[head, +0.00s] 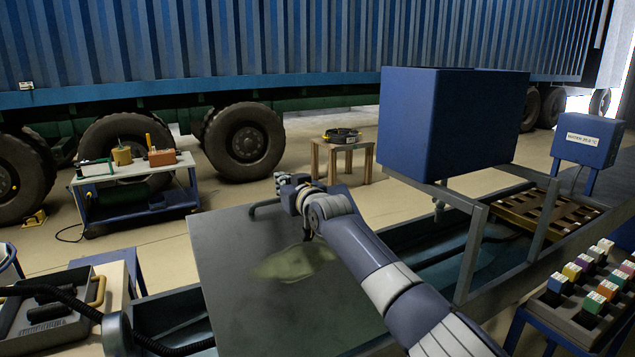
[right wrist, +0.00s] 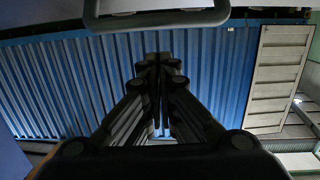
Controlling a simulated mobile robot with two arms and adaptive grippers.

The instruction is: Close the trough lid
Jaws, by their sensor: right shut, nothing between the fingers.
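The trough lid (head: 225,262) is a wide dark grey panel in the head view. It appears raised, its top edge standing above the line of the trough's far rim. A dull green patch marks its face. A bar handle (head: 262,205) shows at its top edge. The dark blue trough (head: 172,316) shows on both sides of the lid. My right gripper (head: 281,179) is shut and empty at the lid's top edge, just right of the handle; contact cannot be told. A grey loop, perhaps the handle, shows in the right wrist view (right wrist: 158,20). My left gripper is out of view.
A blue box (head: 450,120) on a grey frame stands over the trough at right. A tray of coloured blocks (head: 580,310) is at lower right. A cart (head: 135,172), a stool with a coil (head: 342,140) and a blue container trailer (head: 200,45) stand beyond. Floor between is clear.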

